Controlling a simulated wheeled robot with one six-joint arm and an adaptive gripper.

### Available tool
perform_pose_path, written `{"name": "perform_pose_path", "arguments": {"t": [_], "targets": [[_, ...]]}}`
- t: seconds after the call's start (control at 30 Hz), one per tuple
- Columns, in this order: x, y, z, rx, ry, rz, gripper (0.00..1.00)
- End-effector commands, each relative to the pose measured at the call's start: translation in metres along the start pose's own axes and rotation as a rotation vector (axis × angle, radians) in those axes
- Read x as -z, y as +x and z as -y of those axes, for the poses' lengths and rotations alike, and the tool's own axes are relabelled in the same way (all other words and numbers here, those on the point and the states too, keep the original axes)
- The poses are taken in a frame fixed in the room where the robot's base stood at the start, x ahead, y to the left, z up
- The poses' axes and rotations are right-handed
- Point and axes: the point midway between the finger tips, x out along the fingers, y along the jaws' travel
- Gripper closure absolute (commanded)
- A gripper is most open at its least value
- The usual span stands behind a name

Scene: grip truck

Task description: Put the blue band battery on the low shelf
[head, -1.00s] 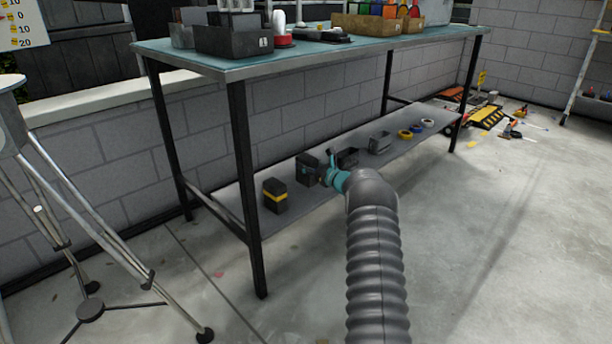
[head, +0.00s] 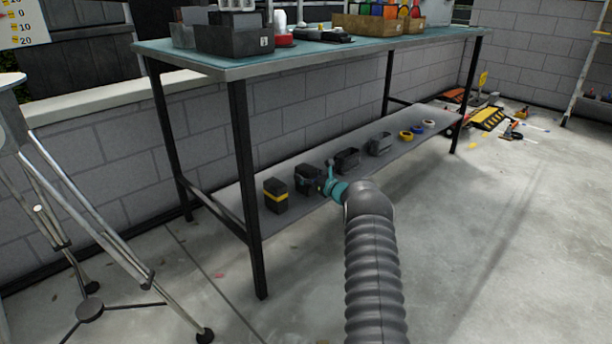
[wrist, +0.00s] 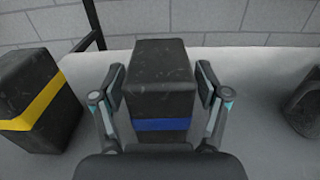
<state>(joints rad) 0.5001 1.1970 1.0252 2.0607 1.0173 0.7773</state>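The blue band battery (wrist: 160,95) is a dark block with a blue stripe low on its near face. It stands upright on the low shelf (head: 245,212), with its top level. In the head view the battery (head: 305,180) is partly hidden by my gripper (head: 325,183). In the wrist view my gripper (wrist: 160,86) has one finger on each side of the battery's upper part. Narrow gaps show between the finger pads and its sides, so the gripper looks open around it.
A yellow band battery (head: 276,195) stands close to the left. The bench leg (head: 246,190) and worktop (head: 330,52) frame the space. A tripod (head: 90,308) stands at left.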

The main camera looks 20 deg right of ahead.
Motion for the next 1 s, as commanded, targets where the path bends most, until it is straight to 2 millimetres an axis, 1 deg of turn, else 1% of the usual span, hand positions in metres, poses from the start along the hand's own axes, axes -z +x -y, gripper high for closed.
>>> {"name": "perform_pose_path", "arguments": {"t": [0.3,0.43,0.57,0.8,0.9,1.0], "targets": [[-0.003,0.0,0.0,0.0,0.0,0.0,0.23],[-0.003,-0.01,0.002,0.002,0.001,-0.001,0.23],[-0.003,-0.03,0.001,0.003,0.002,-0.002,0.23],[-0.003,-0.079,0.001,0.002,0.002,-0.001,0.23],[-0.003,-0.096,0.001,0.002,0.001,0.0,0.23],[-0.002,-0.108,0.001,0.001,0.0,-0.001,0.23]]}}
